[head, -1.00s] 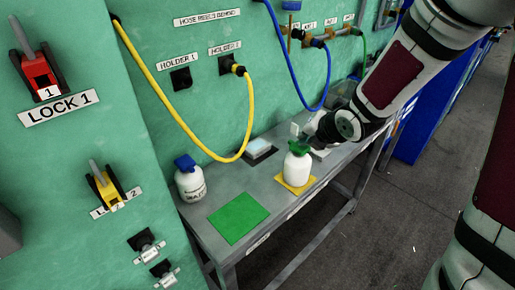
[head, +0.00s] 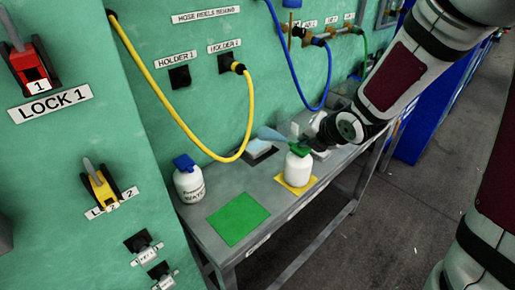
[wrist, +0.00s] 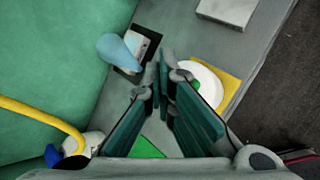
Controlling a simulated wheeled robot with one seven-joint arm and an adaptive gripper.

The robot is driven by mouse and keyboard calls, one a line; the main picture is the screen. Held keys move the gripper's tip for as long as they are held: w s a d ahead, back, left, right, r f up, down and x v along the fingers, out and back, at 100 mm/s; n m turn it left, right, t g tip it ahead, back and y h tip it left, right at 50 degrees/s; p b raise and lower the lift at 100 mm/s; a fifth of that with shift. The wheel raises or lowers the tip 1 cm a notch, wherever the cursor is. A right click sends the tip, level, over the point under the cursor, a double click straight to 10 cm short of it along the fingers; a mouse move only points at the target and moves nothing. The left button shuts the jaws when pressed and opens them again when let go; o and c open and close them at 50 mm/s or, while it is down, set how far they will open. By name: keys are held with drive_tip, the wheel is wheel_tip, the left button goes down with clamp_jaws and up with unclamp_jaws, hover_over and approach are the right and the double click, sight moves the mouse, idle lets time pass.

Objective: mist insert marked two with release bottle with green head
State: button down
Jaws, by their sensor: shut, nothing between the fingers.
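The release bottle with the green head (head: 298,168) stands upright on a yellow mat (head: 282,184). In the wrist view its white body (wrist: 208,78) is partly hidden behind my fingers. My gripper (wrist: 163,75) is shut and empty, right beside the bottle's head; I cannot tell if it touches. A pale blue mist plume (head: 270,133) extends left from the green head. It also shows in the wrist view (wrist: 116,47), over a light block (wrist: 141,43) on a black pad. This block, probably the insert (head: 258,147), shows no number I can read.
A white bottle with a blue head (head: 189,182) stands at the bench's left end. A bare green mat (head: 238,219) lies at the front. Another pale block (wrist: 228,10) lies farther along the bench. A yellow hose (head: 175,120) hangs on the wall behind.

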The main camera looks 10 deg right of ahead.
drive_tip(key=shift+r, duration=0.35)
wheel_tip(320, 180, up, 6)
drive_tip(key=p, duration=0.5)
drive_tip(key=shift+p, duration=0.4)
drive_tip(key=shift+r, duration=0.1)
idle(1.7)
